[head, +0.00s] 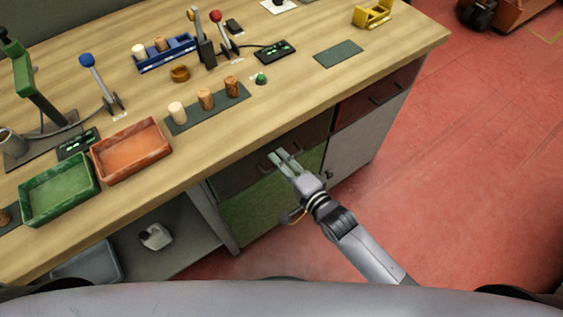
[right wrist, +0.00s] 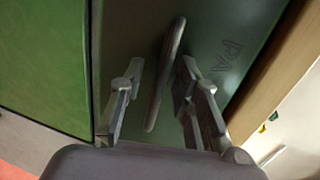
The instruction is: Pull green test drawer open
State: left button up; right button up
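The drawer front (head: 237,176) lies under the bench top, dark in the head view and dark green in the right wrist view (right wrist: 142,28). It looks flush with the bench. Its bar handle (right wrist: 165,75) runs between my right gripper's fingers. My right gripper (head: 281,158) is at the drawer front, with its fingers open. One finger is on each side of the handle, with visible gaps, and I cannot see contact. In the head view the gripper covers most of the handle. My left gripper is not in view.
A green panel (head: 262,214) is below the drawer. A red drawer (head: 372,98) with a handle is to its right. The bench top (head: 225,140) carries green (head: 60,190) and orange trays (head: 132,151), corks and levers. The red floor (head: 460,170) at right is clear.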

grip_shut()
dwell(0.4)
dwell(0.5)
